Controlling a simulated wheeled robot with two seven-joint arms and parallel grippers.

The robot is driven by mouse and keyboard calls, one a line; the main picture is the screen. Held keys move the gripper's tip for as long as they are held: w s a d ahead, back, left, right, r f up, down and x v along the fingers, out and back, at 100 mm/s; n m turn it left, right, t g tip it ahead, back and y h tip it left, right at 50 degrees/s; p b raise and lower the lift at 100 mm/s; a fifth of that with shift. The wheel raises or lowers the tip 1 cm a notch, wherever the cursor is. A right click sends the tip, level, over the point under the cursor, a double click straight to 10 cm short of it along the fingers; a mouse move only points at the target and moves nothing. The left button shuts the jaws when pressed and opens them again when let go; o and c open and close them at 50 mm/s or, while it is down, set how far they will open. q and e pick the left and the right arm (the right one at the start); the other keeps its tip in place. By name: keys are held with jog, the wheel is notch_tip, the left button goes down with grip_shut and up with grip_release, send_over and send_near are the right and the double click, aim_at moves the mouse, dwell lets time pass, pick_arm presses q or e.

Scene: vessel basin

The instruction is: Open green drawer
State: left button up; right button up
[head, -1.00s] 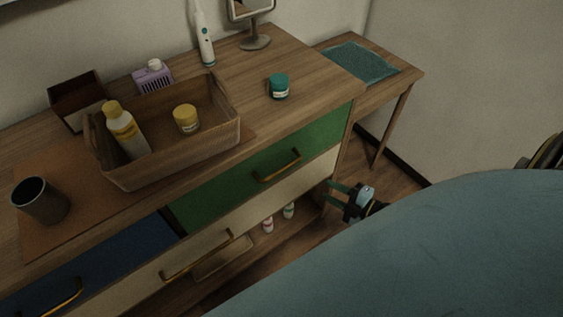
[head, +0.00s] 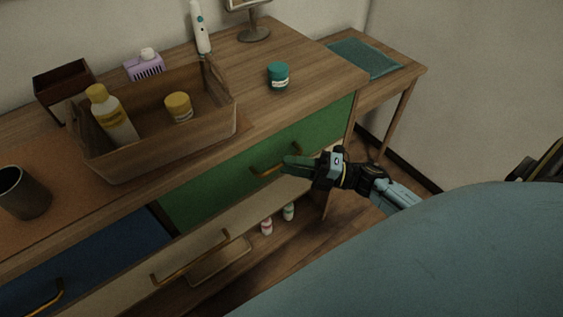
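The green drawer (head: 215,192) is in the upper right of the dresser in the head view, its front flush with the dresser face. Its brass handle (head: 268,168) shows in part, with its right end close to my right gripper. My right gripper (head: 290,163) comes in from the right, its fingers pointing left at the handle and overlapping its right part in the picture. Whether the fingers touch the handle or are apart in depth, and how far they are spread, I cannot tell. My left gripper is not in view.
A basket (head: 160,150) with bottle and jar, a teal jar (head: 278,76) and a dark cup (head: 24,192) stand on the dresser. A blue drawer (head: 90,262) is at lower left, a cream drawer (head: 130,285) below. A side table (head: 412,72) stands right.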

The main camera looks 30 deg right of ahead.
aim_at(281, 164)
jog(key=shift+x, duration=1.5)
grip_shut()
